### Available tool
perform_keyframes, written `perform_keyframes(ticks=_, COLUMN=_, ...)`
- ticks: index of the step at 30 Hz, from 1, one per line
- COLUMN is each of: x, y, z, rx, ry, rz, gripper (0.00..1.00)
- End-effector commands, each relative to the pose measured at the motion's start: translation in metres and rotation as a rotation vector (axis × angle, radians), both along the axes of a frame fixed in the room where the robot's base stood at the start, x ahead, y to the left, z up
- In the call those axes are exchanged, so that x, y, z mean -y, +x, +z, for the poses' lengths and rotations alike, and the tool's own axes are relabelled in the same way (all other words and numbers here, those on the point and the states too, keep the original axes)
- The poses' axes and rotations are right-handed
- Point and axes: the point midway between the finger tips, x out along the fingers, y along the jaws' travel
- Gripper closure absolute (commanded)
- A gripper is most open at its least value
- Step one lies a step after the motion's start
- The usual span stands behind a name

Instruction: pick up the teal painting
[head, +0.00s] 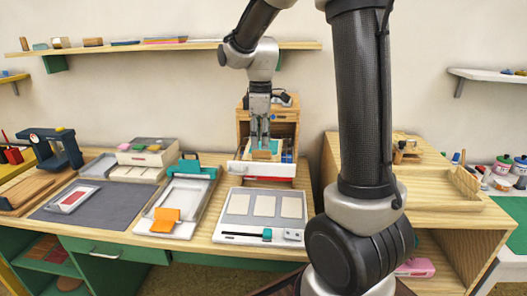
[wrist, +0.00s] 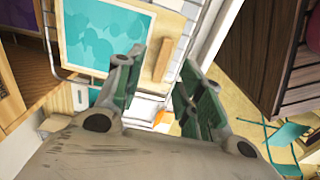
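The teal painting (wrist: 95,38), a teal picture with lighter blotches in a pale wooden frame, shows at the upper left of the wrist view. In the head view a small part of its teal surface (head: 275,146) shows in the open drawer, partly hidden by my gripper (head: 262,143), which points down over it. In the wrist view my gripper (wrist: 162,58) is open, with its green-padded fingers apart. I cannot tell whether the fingers touch anything.
The white drawer (head: 262,169) with a red-marked front juts from a wooden cabinet (head: 284,115). In front are a white tray with pale pads (head: 238,205) and a metal tray with an orange piece (head: 186,190). A wooden unit (head: 430,190) stands to the right.

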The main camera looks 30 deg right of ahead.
Motion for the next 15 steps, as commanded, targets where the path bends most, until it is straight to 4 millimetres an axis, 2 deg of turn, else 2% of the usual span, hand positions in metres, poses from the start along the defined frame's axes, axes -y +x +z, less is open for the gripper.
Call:
perform_keyframes(ticks=6, x=0.001, y=-0.003, z=-0.033, rx=-0.004, ry=0.000, rz=-0.001, gripper=0.62)
perform_keyframes(ticks=15, x=0.001, y=-0.002, z=-0.038, rx=0.000, ry=0.000, rz=-0.001, gripper=0.62)
